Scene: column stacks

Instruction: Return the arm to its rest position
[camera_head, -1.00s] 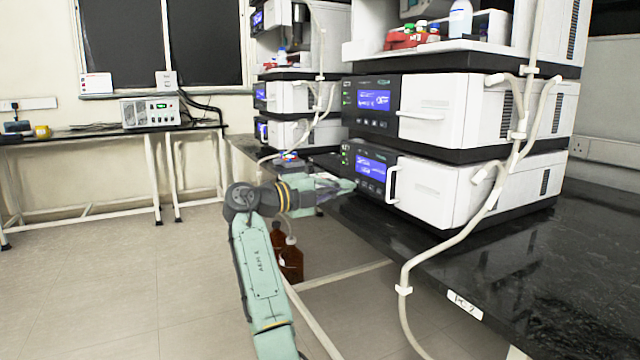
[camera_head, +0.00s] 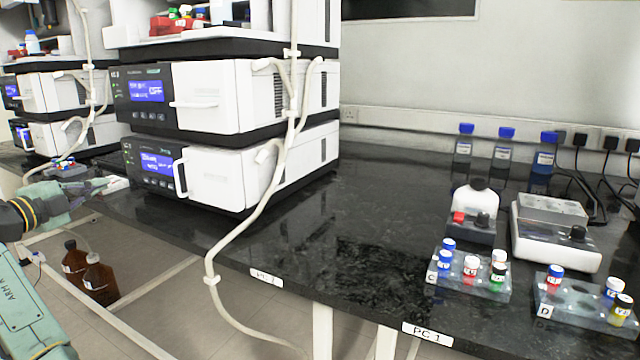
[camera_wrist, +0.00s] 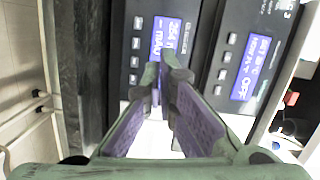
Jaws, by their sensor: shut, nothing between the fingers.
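My gripper (camera_head: 108,186) is at the left of the head view, beside the bench edge and left of the lower unit of the nearest instrument stack (camera_head: 209,176). My arm reaches in from the lower left, partly cut off by the frame. In the wrist view, the fingers of my gripper (camera_wrist: 163,80) are together at the tips with nothing held. They point at the dark front panels with blue screens (camera_wrist: 167,38). I cannot tell from these frames how far the tips are from the panels.
The black bench (camera_head: 370,240) runs along the right, with some clear surface beside the stack. A cream tube (camera_head: 240,235) hangs over its edge. Vial racks (camera_head: 470,272) and a small white device (camera_head: 556,238) stand at the right. Brown bottles (camera_head: 98,280) stand below the bench.

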